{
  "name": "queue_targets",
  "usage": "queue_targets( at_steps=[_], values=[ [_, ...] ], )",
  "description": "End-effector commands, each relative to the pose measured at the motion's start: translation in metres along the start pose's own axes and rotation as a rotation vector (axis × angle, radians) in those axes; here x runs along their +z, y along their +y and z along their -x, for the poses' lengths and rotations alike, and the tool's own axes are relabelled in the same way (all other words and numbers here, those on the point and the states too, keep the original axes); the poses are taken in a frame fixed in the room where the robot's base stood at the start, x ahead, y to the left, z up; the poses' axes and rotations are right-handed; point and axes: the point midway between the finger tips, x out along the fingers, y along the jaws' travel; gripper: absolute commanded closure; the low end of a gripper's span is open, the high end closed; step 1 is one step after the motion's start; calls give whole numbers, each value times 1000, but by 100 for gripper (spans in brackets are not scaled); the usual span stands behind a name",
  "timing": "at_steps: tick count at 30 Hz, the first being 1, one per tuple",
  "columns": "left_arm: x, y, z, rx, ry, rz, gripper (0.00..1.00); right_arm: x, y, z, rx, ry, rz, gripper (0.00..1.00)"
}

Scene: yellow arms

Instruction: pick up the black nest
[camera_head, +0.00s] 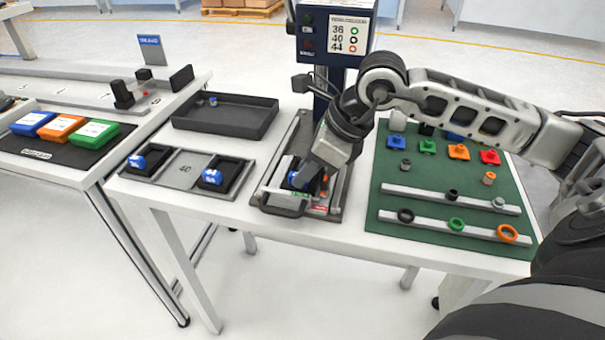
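Several small nest-like coloured pieces stand on the green mat (385,180) at the right. A black piece (426,129) at its back edge, partly hidden by my arm, may be the black nest. A black ring (405,215) lies on the front light bar, and a smaller dark ring (451,194) on the bar behind. My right gripper (310,182) points down over the fixture tray (281,208) in the middle of the table, close to a blue part (293,178). Its fingertips are dark and overlap the fixture, so I cannot tell its opening or contact. My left gripper is out of view.
A grey tray (185,171) marked 40 holds two blue parts in black pockets. A display post (334,35) rises behind the fixture. Blue, orange and green blocks (62,127) lie on the left table.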

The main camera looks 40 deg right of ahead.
Motion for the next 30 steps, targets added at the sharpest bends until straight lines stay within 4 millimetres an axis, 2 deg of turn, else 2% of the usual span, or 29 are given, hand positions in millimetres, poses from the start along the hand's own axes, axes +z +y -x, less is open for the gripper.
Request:
queue_targets(
  at_steps=[4,10,11,13,14,25,30],
  values=[
    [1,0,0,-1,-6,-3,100,1,0,-12,1,-1,1,75],
    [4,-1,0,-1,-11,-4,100,0,0,-13,0,-1,1,75],
    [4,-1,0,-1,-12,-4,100,0,0,-13,0,-1,1,77],
    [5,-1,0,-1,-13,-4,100,0,0,-13,0,-1,1,97],
    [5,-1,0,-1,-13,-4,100,1,0,-13,0,-1,1,100],
    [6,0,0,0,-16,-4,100,2,0,-10,-2,-4,2,100],
    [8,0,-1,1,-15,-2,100,9,0,0,-4,-7,4,100]
  ],
)
